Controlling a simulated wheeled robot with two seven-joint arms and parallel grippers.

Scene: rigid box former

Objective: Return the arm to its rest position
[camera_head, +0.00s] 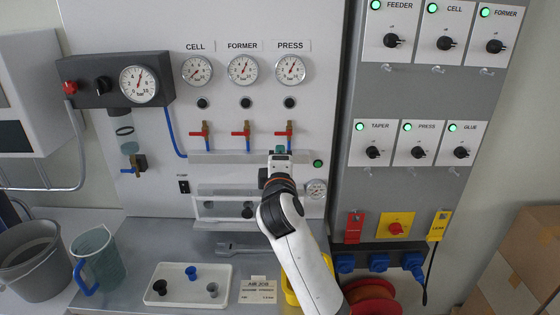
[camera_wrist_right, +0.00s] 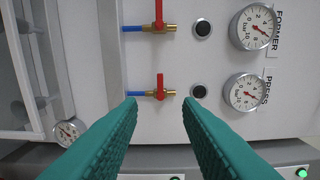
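My right arm (camera_head: 298,245) reaches up from the bottom of the head view. Its gripper (camera_head: 280,152) is in front of the panel, just below the red-handled PRESS valve (camera_head: 283,133). In the right wrist view the two teal fingers (camera_wrist_right: 158,104) are spread apart with nothing between their tips. The PRESS valve's red handle (camera_wrist_right: 159,88) shows beyond the gap and lies crosswise to its pipe. The exact distance from fingertips to valve cannot be told. My left gripper is not in view.
CELL (camera_head: 206,134) and FORMER (camera_head: 241,133) valves stand left of the gripper. A switch cabinet (camera_head: 453,95) is on the right. Below lie a wrench (camera_head: 240,250) and a white tray (camera_head: 159,298) with small cups. A jug (camera_head: 100,262) and bucket (camera_head: 32,270) stand at left.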

